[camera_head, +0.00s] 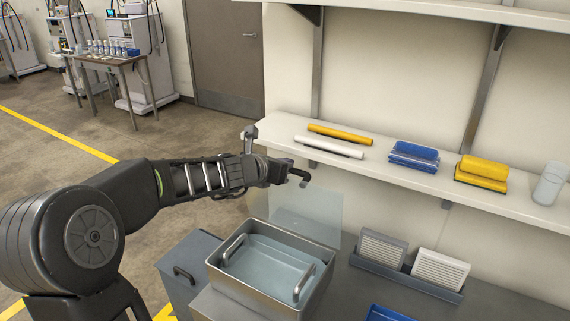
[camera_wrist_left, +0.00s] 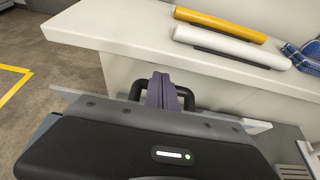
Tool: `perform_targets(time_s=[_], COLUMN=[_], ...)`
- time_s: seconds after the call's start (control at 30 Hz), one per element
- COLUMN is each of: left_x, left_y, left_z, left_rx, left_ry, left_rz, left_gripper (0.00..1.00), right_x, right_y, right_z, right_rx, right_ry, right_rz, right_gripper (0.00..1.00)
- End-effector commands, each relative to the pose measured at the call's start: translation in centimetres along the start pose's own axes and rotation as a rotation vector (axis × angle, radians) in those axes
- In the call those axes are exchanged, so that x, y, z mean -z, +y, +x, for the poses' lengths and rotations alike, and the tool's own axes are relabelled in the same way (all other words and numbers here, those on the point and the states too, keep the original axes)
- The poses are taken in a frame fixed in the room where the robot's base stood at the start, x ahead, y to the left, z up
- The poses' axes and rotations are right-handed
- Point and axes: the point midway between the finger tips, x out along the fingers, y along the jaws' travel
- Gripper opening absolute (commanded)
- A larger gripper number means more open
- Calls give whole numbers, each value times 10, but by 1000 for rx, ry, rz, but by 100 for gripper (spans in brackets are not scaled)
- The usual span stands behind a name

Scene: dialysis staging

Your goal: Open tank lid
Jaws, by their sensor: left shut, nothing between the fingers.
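The tank (camera_head: 222,283) is a metal box below my left gripper, with a grey-blue inside and two metal handles showing. A translucent lid panel (camera_head: 318,212) stands up at its back edge, open. My left gripper (camera_head: 284,172) is above the panel, beside a dark curved handle (camera_head: 301,178). In the left wrist view the purple-grey fingers (camera_wrist_left: 161,92) are shut with nothing held, at the dark handle loop (camera_wrist_left: 187,98). The lid's pale edge (camera_wrist_left: 256,126) shows there beyond my gripper body. I cannot tell whether the fingers touch the handle. My right gripper is out of view.
A blue tray (camera_head: 385,314) lies at the front.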

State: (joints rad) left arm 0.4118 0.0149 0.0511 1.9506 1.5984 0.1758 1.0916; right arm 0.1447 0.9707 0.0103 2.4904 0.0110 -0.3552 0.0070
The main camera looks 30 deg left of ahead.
Motion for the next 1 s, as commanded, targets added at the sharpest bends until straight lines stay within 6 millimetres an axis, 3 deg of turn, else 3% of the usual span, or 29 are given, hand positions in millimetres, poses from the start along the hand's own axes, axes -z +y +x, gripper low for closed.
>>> perform_targets(time_s=[0.27,0.6,1.0], left_x=[-2,-2,0], left_y=[1,0,0], left_z=[-17,-70,-78], left_rx=[-2,-1,0], left_ry=[-1,-2,0], left_rz=[1,0,0], left_gripper=[0,0,0], right_x=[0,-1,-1], right_y=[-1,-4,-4], right_z=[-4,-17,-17], right_rx=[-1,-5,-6], right_ry=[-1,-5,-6], right_rz=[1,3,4], right_gripper=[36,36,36])
